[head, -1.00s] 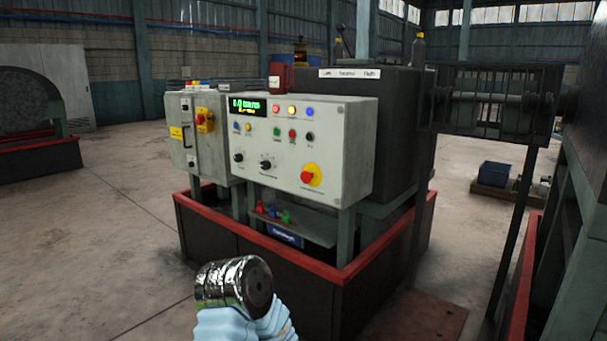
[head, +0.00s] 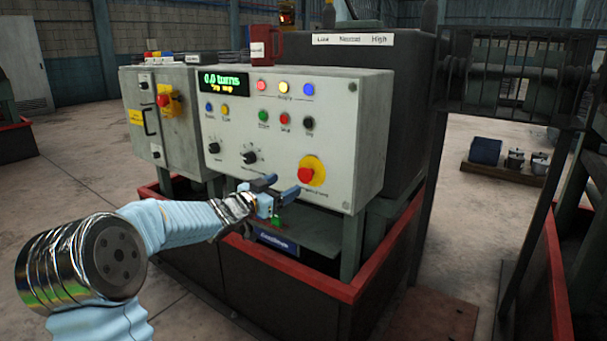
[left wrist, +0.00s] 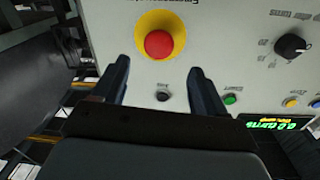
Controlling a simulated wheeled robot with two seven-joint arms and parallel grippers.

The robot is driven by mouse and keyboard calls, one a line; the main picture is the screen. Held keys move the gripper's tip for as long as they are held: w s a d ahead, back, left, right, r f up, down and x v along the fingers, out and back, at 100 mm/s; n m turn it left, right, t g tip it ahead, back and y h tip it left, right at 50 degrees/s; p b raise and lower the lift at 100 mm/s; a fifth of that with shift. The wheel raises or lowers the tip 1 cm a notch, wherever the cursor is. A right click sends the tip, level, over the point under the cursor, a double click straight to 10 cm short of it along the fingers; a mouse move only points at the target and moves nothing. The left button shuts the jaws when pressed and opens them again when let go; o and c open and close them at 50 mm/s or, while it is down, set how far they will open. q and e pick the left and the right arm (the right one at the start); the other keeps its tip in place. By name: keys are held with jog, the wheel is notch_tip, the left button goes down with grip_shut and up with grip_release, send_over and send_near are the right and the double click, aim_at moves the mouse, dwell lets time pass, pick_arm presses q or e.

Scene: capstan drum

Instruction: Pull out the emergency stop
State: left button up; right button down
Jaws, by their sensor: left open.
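The emergency stop is a red mushroom button (head: 306,175) on a round yellow plate, at the lower right of the white control panel (head: 345,120). In the left wrist view the red button (left wrist: 159,44) sits just beyond and between the two fingertips. My left gripper (head: 283,188) is open and empty, just left of and below the button in the head view. Its fingers (left wrist: 158,75) point at the panel and appear apart from the button. My right gripper is not in view.
Knobs (head: 250,157) and small coloured buttons (head: 284,118) fill the panel. A red-rimmed base (head: 325,285) and a shelf lie below. A red mug (head: 266,45) stands on top.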

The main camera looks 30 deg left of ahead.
aim_at(303, 176)
pick_arm(q)
jog(key=w, duration=0.3)
jog(key=w+d, duration=0.1)
jog(key=w, duration=0.2)
jog(key=w+p, duration=0.1)
jog(key=w, duration=0.2)
jog(key=shift+w+d+f, duration=0.1)
jog(key=shift+w+d, duration=0.1)
jog(key=shift+w, duration=0.2)
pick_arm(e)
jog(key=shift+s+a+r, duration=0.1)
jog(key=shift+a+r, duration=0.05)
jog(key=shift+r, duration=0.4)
